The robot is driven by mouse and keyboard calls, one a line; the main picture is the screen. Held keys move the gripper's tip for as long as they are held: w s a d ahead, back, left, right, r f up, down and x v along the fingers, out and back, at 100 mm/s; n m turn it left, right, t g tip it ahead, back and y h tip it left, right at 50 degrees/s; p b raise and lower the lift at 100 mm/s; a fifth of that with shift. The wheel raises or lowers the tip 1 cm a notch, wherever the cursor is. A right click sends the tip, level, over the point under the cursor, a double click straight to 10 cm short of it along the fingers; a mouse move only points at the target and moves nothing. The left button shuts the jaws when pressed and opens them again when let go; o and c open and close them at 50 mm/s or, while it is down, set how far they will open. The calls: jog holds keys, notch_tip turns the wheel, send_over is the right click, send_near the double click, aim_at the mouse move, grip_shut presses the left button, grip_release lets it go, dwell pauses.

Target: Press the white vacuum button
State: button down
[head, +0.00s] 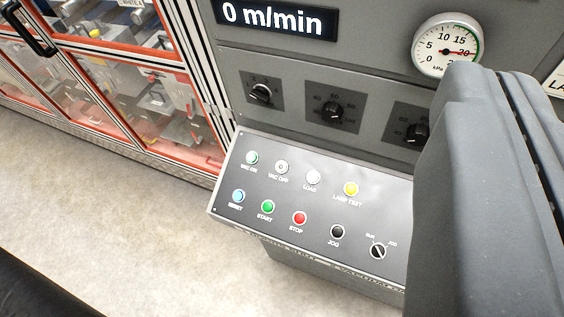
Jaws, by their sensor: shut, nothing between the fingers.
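A sloped control panel (220,206) holds two rows of small round buttons. In its upper row, the pale VAC ON button (251,158) with a greenish rim is at the left end. The whitish VAC OFF button (281,167) is beside it, and a white LOAD button (313,177) follows. My gripper (482,80) is the large dark grey form at the right, shut and empty. It covers the right end of the panel and appears well to the right of these buttons. I cannot tell its distance from the panel.
The lower row has a blue RESET button, green START (267,207), red STOP (300,218), black JOG and a selector switch (378,251). Yellow LAMP TEST (351,189) is above. Knobs (333,112), a gauge (447,46) and a display (277,18) are behind. Orange-framed cabinets (108,138) stand left; floor is clear.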

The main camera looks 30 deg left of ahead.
aim_at(281, 167)
jog(key=w+a+f+n, duration=0.3)
jog(key=w+a+f, duration=0.3)
jog(key=f, duration=0.6)
jog(key=w+a+f+n+g+y, duration=0.1)
jog(key=w+a+f+n, duration=0.3)
jog(key=f, duration=0.9)
jog(key=w+a+f+n, duration=0.4)
jog(key=w+a+f, duration=0.4)
jog(key=f, duration=0.5)
jog(key=shift+w+a+g+y, duration=0.15)
jog(key=shift+a+g+y, duration=0.15)
jog(key=shift+a+g, duration=0.15)
jog(key=shift+f, duration=0.15)
jog(key=shift+w+f+b, duration=0.6)
jog(key=shift+f+b, duration=0.15)
jog(key=shift+f, duration=0.6)
jog(key=shift+w+f+b, duration=0.55)
jog(key=shift+f+b, duration=0.25)
jog(key=shift+f, duration=0.5)
jog(key=shift+w+f+b, duration=0.6)
jog(key=shift+f+b, duration=0.15)
jog(key=shift+f, duration=0.6)
jog(key=shift+f, duration=0.1)
jog(key=shift+w+f, duration=0.15)
jog(key=shift+f, duration=0.05)
